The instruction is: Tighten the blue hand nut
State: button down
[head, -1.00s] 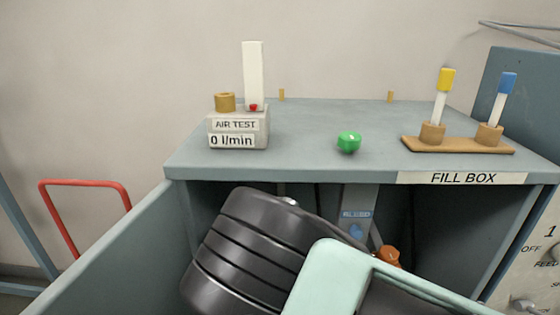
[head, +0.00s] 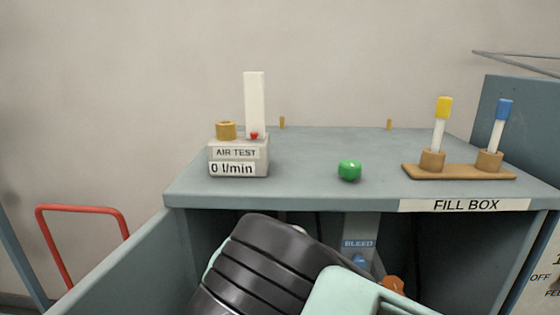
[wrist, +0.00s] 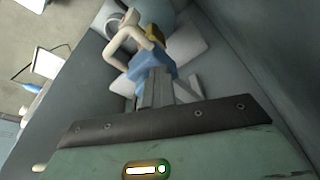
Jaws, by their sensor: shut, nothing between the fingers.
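The blue hand nut (wrist: 152,58) shows in the wrist view, just beyond the fingertips of my gripper (wrist: 156,78). The grey fingers are shut together and overlap the nut's lower part in the picture; I cannot tell whether they touch it. A yellow brass-like piece (wrist: 154,34) and a pale curved hose (wrist: 122,36) lie beyond the nut. In the head view a bit of blue (head: 359,260) shows under the BLEED label (head: 358,244), inside the fill box. My dark and mint arm hides most of that area and the gripper.
The fill box (head: 300,195) has side walls close around my arm. On its top stand an air test unit (head: 238,160), a green knob (head: 349,170) and a wooden holder (head: 460,172) with yellow and blue tipped tubes. An orange knob (head: 392,284) sits right of the bleed area.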

jog(key=shift+w+d+r, duration=0.1)
jog(key=shift+w+d, duration=0.1)
jog(key=p+v, duration=0.1)
jog(key=v, duration=0.1)
jog(key=p+v, duration=0.1)
jog(key=v, duration=0.1)
jog(key=p+v, duration=0.1)
jog(key=v, duration=0.1)
jog(key=shift+w+p, duration=0.25)
jog(key=shift+p, duration=0.05)
jog(key=shift+s+r+p, duration=0.15)
jog(key=shift+s+p, duration=0.05)
jog(key=shift+p, duration=0.1)
